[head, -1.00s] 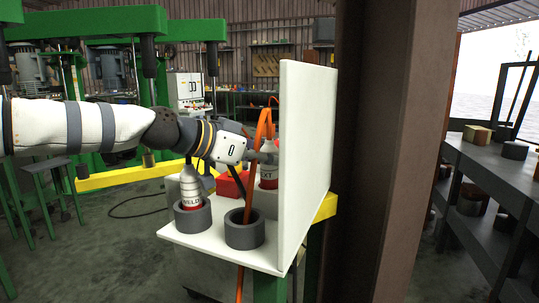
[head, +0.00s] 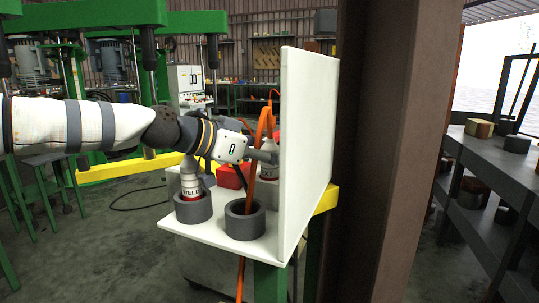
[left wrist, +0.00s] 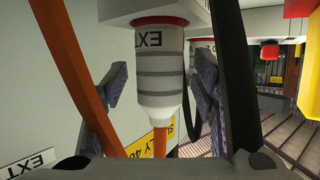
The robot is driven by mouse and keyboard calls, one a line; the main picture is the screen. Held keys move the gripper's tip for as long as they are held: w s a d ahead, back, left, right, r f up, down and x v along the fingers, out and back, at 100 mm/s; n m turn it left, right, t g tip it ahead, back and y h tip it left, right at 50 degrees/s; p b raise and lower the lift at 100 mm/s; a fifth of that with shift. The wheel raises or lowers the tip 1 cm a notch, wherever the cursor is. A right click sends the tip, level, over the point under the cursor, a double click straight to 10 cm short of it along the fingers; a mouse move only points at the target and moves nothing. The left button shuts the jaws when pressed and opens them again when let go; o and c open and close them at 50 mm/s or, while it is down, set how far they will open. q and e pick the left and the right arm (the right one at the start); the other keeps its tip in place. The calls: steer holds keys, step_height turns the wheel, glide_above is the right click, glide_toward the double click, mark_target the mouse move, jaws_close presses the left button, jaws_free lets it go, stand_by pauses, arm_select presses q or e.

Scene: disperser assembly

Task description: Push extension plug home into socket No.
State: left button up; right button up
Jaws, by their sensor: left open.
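The extension plug (left wrist: 160,65), pale with grey bands, a red ring and EXT lettering, shows in the left wrist view. Its narrow end carries an orange cable (left wrist: 160,142); its red-ringed end meets a pale block (left wrist: 125,8), the likely socket. I cannot tell how deep it sits. My left gripper (left wrist: 157,95) is open, with one finger on each side of the plug and visible gaps. In the head view the left gripper (head: 266,157) reaches the plug (head: 269,145) beside the white panel, hiding much of it. My right gripper is not in view.
A WELD plug (head: 191,183) stands in a grey ring holder (head: 194,209) on the white shelf (head: 215,235). The upright white panel (head: 310,140) limits room on the right. A red box (head: 230,177) sits behind.

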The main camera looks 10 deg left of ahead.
arm_select(q)
steer(key=v, duration=1.2)
